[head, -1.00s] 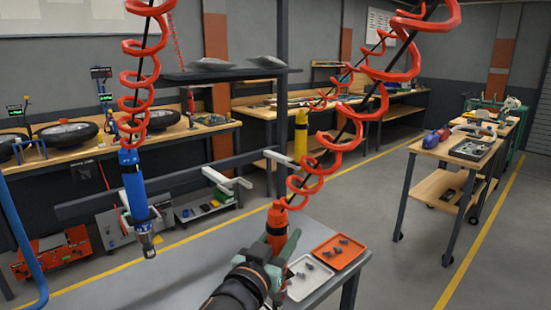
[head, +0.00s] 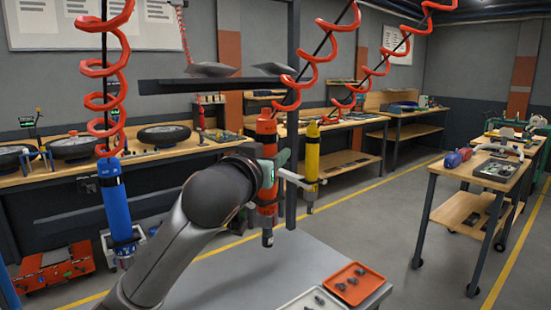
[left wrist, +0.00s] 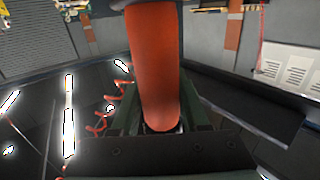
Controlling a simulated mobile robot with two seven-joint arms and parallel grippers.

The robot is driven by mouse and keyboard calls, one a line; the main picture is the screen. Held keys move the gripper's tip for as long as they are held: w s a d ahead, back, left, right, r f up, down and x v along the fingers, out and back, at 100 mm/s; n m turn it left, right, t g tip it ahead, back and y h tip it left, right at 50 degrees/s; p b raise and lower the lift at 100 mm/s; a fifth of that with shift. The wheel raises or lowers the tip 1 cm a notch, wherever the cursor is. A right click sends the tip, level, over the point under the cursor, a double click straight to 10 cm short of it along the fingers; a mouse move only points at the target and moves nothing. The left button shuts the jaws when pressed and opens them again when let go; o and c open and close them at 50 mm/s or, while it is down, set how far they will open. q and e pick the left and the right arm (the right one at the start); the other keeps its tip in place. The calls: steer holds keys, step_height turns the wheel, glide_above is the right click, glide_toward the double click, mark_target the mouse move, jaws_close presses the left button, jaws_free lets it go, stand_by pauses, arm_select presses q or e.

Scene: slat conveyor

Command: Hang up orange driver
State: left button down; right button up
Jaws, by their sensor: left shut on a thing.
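The orange driver (head: 267,194) stands upright in the head view, its dark tip pointing down, with a red coiled hose above it. My left gripper (head: 270,168) is shut around its upper body; the dark arm hides part of the surroundings. In the left wrist view the orange driver (left wrist: 153,60) fills the middle, between the fingers of my left gripper (left wrist: 158,122). White holder arms on the rail (head: 290,176) show close beside the driver. I cannot tell whether the driver rests in a holder. My right gripper is not in view.
The yellow driver (head: 312,165) hangs just right of the orange one. The blue driver (head: 115,205) hangs at the left. A grey table (head: 240,272) below carries an orange tray (head: 354,284) and a white tray (head: 310,302) with small parts. A dark shelf (head: 205,85) is behind.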

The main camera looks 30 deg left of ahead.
arm_select(q)
steer(key=w+a+f+b, duration=0.1)
steer(key=w+a, duration=0.3)
steer(key=a, duration=0.7)
steer(key=shift+w+a+f, duration=0.15)
steer(key=shift+w+f, duration=0.1)
steer(key=shift+w, duration=0.05)
steer(key=shift+b, duration=0.3)
steer(key=shift+s, duration=0.15)
stand_by(0.4)
steer(key=shift+f+b, duration=1)
steer(key=shift+f, duration=0.7)
stand_by(1.0)
stand_by(0.4)
steer(key=shift+f, duration=0.3)
stand_by(0.7)
